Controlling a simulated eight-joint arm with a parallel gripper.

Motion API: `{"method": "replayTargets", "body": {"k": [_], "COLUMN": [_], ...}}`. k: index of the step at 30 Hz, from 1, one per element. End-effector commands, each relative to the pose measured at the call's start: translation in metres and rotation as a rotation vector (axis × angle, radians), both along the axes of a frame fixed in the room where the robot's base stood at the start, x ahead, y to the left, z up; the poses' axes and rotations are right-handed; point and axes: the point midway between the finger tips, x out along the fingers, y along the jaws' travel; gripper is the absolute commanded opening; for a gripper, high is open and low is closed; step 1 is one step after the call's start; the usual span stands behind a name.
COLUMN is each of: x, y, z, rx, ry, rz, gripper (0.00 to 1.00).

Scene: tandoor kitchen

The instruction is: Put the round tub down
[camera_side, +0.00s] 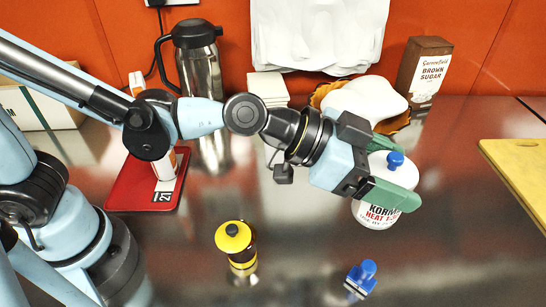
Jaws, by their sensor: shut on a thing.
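The round tub (376,216) is white, with black and red lettering that reads KORMA HEAT. It is at the right of centre in the side view, with a blue knob (395,160) showing at its top. My gripper (402,175) has green fingers, one on the far side and one on the near side of the tub, and is shut on it. The near finger covers part of the tub's upper wall. The tub looks about upright. I cannot tell whether its base touches the steel counter (310,230).
A yellow-lidded jar (234,240) and a blue-handled stamp-like item (363,278) stand in front. A white lumpy thing in an orange bowl (396,124) is close behind the tub. A brown sugar box (422,70) and a yellow board (525,165) are right. Counter between tub and board is clear.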

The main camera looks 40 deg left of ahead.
Motion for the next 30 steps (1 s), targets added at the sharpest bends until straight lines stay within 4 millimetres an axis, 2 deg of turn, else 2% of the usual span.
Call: {"method": "replayTargets", "body": {"k": [5, 11, 15, 21, 30], "x": [-0.014, -0.048, -0.074, -0.103, -0.130], "y": [0.011, 0.022, 0.028, 0.035, 0.047], "z": [-0.015, -0.024, -0.017, -0.001, 0.024], "rx": [-0.005, -0.005, -0.006, -0.005, -0.004], "ry": [0.003, 0.002, -0.001, -0.002, -0.001], "rz": [-0.106, -0.363, -0.562, -0.786, -1.004], "gripper": [0.37, 0.37, 0.37, 0.37, 0.37]}}
